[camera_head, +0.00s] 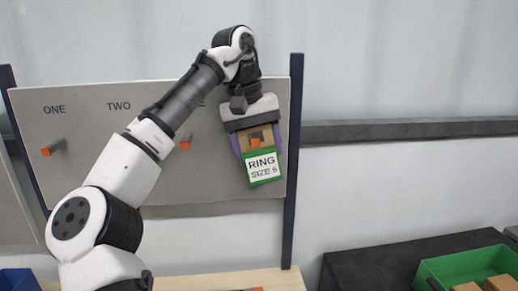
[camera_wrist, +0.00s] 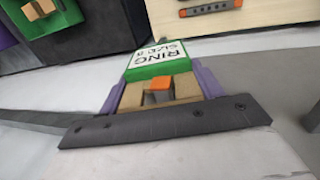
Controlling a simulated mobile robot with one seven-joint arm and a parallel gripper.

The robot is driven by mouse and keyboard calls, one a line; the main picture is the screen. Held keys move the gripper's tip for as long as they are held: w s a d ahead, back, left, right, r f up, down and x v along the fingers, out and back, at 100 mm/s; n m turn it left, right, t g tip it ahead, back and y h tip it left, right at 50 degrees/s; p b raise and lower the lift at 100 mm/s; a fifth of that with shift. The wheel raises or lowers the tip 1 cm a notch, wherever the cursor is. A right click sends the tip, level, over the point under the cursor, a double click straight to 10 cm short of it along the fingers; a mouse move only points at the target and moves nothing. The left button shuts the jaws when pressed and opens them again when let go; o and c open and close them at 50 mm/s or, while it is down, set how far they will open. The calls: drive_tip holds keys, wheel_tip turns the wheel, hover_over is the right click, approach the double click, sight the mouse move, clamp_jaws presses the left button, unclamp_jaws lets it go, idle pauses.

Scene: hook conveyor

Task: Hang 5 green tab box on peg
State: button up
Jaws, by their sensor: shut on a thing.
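My gripper (camera_head: 258,145) is shut on a cardboard box with a green lower part and a white label reading RING SIZE 6 (camera_head: 264,167). The box hangs label-down in front of the grey board (camera_head: 90,140), slightly tilted. In the wrist view, the purple fingers (camera_wrist: 158,92) clasp both sides of the box (camera_wrist: 148,66). An orange peg tip (camera_wrist: 160,82) shows at the slot in its cardboard part; whether the peg passes fully through is hard to tell. Other orange-tipped pegs are under ONE (camera_head: 52,147) and further right (camera_head: 185,142). My arm covers part of the board.
A green bin (camera_head: 432,271) with cardboard boxes stands on a black table (camera_head: 350,264) at right. A wooden table (camera_head: 283,280) is below the board, and a blue bin (camera_head: 18,281) is at lower left. Dark posts (camera_head: 293,160) flank the board.

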drive_tip(key=shift+w+a+r, duration=0.1)
drive_tip(key=shift+w, duration=0.45)
